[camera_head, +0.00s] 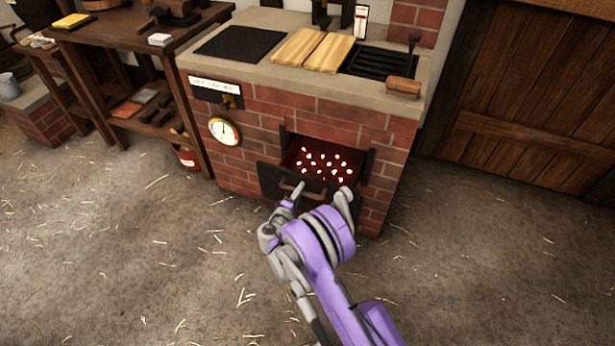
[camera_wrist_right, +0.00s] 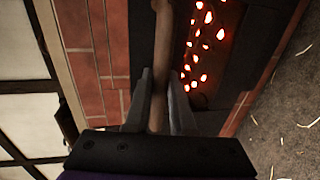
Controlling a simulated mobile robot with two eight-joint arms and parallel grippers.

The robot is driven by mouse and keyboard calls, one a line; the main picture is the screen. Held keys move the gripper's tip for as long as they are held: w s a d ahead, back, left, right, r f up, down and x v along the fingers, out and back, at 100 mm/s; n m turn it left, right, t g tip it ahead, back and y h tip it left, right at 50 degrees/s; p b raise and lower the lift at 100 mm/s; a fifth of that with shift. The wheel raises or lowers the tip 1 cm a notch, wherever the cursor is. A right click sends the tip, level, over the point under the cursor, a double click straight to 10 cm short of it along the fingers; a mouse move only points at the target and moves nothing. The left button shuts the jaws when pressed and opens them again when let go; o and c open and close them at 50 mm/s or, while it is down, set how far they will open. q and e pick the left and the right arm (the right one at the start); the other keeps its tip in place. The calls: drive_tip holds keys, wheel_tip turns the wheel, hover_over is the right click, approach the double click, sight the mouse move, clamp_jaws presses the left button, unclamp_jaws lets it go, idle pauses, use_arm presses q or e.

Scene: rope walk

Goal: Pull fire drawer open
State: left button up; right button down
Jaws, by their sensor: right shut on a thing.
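The fire drawer (camera_head: 270,181) has a dark front and stands partly out of the opening in the brick hearth. Glowing embers (camera_head: 325,164) show inside it, and also in the wrist view (camera_wrist_right: 198,45). Its brown bar handle (camera_head: 287,186) is partly covered by my gripper. My right gripper (camera_head: 323,188) is at the drawer front. In the wrist view the handle (camera_wrist_right: 160,70) runs between the two fingers, and the right gripper (camera_wrist_right: 162,85) is shut on it. My left gripper is in neither view.
The brick hearth (camera_head: 257,166) has a stone top with wooden boards (camera_head: 313,50) and a dark grate (camera_head: 378,63). A round gauge (camera_head: 224,131) is on its front. A wooden shelf table (camera_head: 120,45) stands at left, a wooden door (camera_head: 540,100) at right. The straw-strewn floor (camera_head: 140,260) in front is clear.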

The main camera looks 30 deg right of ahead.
drive_tip(key=shift+f+v, duration=0.25)
drive_tip(key=shift+v, duration=0.9)
drive_tip(key=shift+f+v, duration=0.25)
drive_tip(key=shift+v, duration=0.9)
drive_tip(key=shift+a, duration=0.1)
drive_tip(key=c, duration=0.8)
unclamp_jaws()
drive_tip(key=v, duration=1.1)
